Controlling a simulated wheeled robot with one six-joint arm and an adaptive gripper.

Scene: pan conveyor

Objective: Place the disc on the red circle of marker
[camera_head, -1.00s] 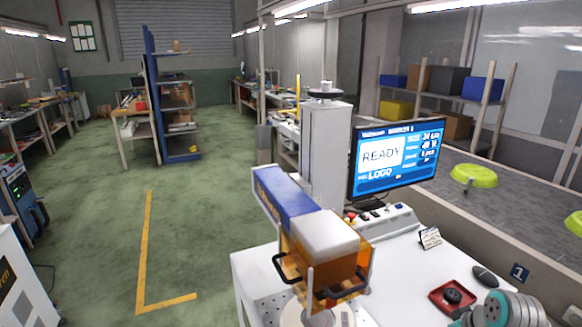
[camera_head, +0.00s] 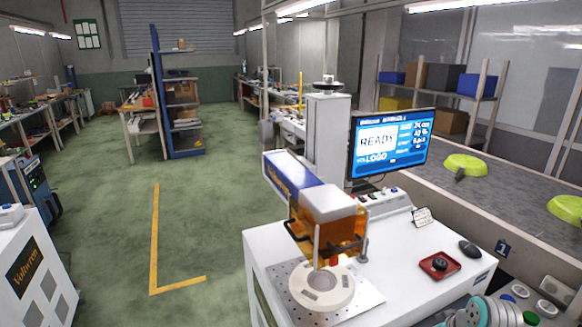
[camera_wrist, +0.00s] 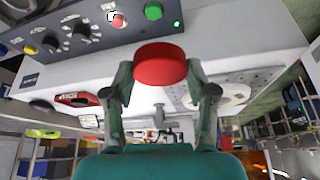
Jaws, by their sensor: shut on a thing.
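My gripper (camera_wrist: 160,76) is shut on a red disc (camera_wrist: 160,62), held between its two fingertips in the wrist view. The disc does not show in the head view, where only my arm is at the bottom right. The marker (camera_head: 325,212), with a blue-and-white head and an orange guard, stands on a white bench. Its round cream fixture (camera_head: 342,293) sits on a perforated plate below the guard, with a small reddish patch. The fixture also shows right of the disc in the wrist view (camera_wrist: 236,93). The held disc is apart from it.
A monitor (camera_head: 391,145) reading READY stands behind the bench. A red tray (camera_head: 427,268) with a black knob-like thing and a mouse (camera_head: 469,249) lie on the right of the bench. A conveyor (camera_head: 510,193) carries green pans (camera_head: 465,164). Floor left of the bench is open.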

